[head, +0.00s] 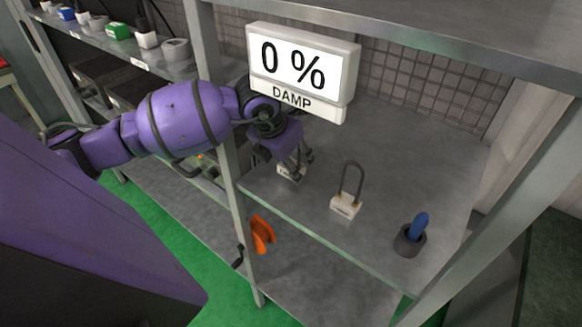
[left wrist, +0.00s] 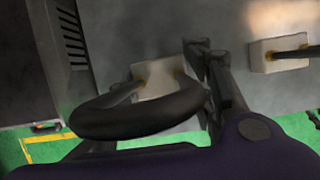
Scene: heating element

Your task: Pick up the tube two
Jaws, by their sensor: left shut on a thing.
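Two heating elements, each a white block with a dark bent tube, are on the grey shelf (head: 395,150). My left gripper (head: 299,163) is shut on the tube of the left element (head: 290,174), with its fingers just above the white block. In the left wrist view that element's dark tube loop (left wrist: 138,118) lies close to the camera, beside the gripper fingers. The other element (head: 345,206) stands free to the right, its tube upright. Which one is tube two cannot be told. My right gripper is not in view.
A display reading 0 % DAMP (head: 300,72) hangs above the shelf. A dark cup (head: 408,243) with a blue object (head: 418,226) stands at the right. A metal post (head: 232,170) is close to my left arm. An orange item (head: 262,235) hangs below the shelf edge.

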